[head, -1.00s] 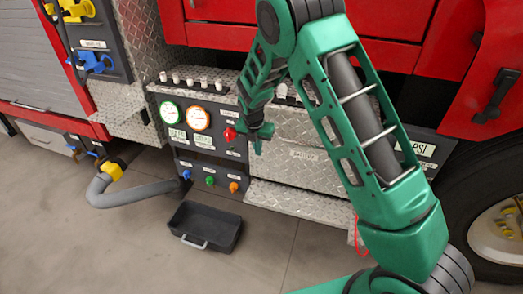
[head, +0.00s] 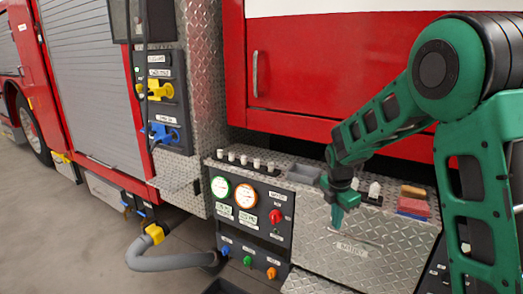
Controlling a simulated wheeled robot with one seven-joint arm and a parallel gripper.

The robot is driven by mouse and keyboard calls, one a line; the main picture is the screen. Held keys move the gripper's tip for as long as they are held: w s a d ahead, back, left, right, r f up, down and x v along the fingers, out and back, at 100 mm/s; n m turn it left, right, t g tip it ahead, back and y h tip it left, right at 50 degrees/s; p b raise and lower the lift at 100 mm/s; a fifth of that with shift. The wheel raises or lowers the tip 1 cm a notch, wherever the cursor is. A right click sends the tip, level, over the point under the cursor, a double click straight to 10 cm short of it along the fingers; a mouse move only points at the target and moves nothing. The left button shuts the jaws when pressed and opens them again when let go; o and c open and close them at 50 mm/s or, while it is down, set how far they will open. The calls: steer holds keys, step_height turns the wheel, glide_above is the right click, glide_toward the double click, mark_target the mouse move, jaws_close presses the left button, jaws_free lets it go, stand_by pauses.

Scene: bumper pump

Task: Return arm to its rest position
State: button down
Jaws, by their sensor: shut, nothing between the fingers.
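My green arm reaches in from the right in the head view. My gripper (head: 340,203) points down in front of the diamond-plate bumper face (head: 345,235), just above the battery label, with its fingers together and nothing in them. It is right of the red knob (head: 276,216) on the pump panel (head: 285,240) and apart from it. Whether the fingertips touch the bumper plate cannot be told.
The panel has a green-rimmed gauge (head: 220,187), an orange-rimmed gauge (head: 246,195) and several small knobs. A grey hose (head: 165,262) curves at lower left. Red and tan blocks (head: 412,204) lie on the bumper top. Open floor (head: 50,225) lies left.

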steer(key=s+d+r+m, duration=0.4)
steer(key=s+d+m, duration=0.2)
steer(key=s+m, duration=0.15)
steer(key=s+d+r+m, duration=0.4)
steer(key=s+d+m, duration=0.2)
steer(key=s, duration=0.3)
steer(key=s+d+m+g+y, duration=0.1)
steer(key=s+d+m, duration=0.2)
steer(key=s+m, duration=1.2)
steer(key=s+r, duration=0.1)
steer(key=s, duration=0.6)
steer(key=shift+s+d+m+g+y, duration=0.2)
steer(key=shift+s+m+g+y, duration=0.05)
steer(key=shift+m+g+y, duration=0.1)
steer(key=shift+a, duration=0.1)
